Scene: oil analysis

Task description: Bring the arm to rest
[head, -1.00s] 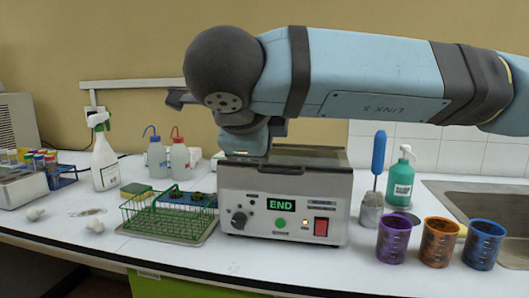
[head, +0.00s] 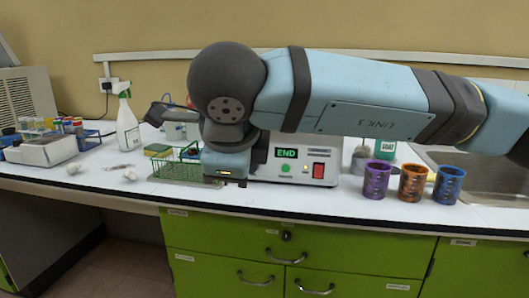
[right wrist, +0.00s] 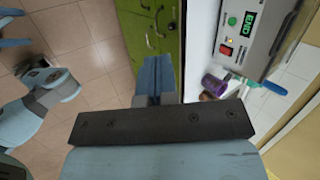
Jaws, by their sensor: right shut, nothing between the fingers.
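My right arm (head: 365,100) comes in from the right across the head view, over the counter, with its wrist bent down in front of the analysis machine. My right gripper (right wrist: 153,75) is shut and empty in the right wrist view, apart from the machine and in front of the green cabinet. In the head view its fingers cannot be made out. The machine (head: 325,155) shows "END" on its display and is partly hidden by my arm. My left gripper does not show in the head view.
A green wire rack (head: 176,171) stands left of the machine. Purple (head: 376,181), orange (head: 412,184) and blue (head: 448,186) beakers stand to its right, near the sink (head: 480,175). A spray bottle (head: 128,125) stands at left. Green drawers (head: 220,235) lie below the counter (head: 120,195).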

